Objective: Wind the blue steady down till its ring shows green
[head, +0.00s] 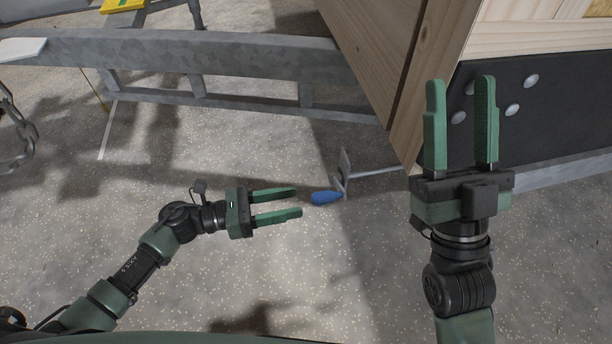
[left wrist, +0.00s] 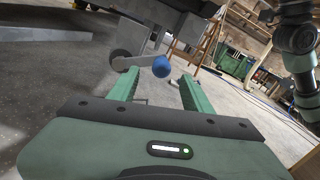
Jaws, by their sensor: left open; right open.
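A blue crank handle (head: 326,198) sits on the end of a grey metal crank arm (head: 344,172), with a thin rod running right from it under the wooden body. My left gripper (head: 299,201) is open and empty, with its fingertips pointing right, just short of the handle. In the left wrist view the blue handle (left wrist: 161,67) shows ahead, between the two fingers of the left gripper (left wrist: 158,77), with its crank arm (left wrist: 128,61) to the left. My right gripper (head: 460,82) is open and empty in front of the trailer's corner. The steady's ring cannot be made out.
The wooden trailer corner (head: 408,150) with a black bolted panel (head: 540,105) stands at right. A galvanized frame rail (head: 200,54) crosses the back, with a chain (head: 18,145) at far left. The speckled floor (head: 330,280) in front is clear.

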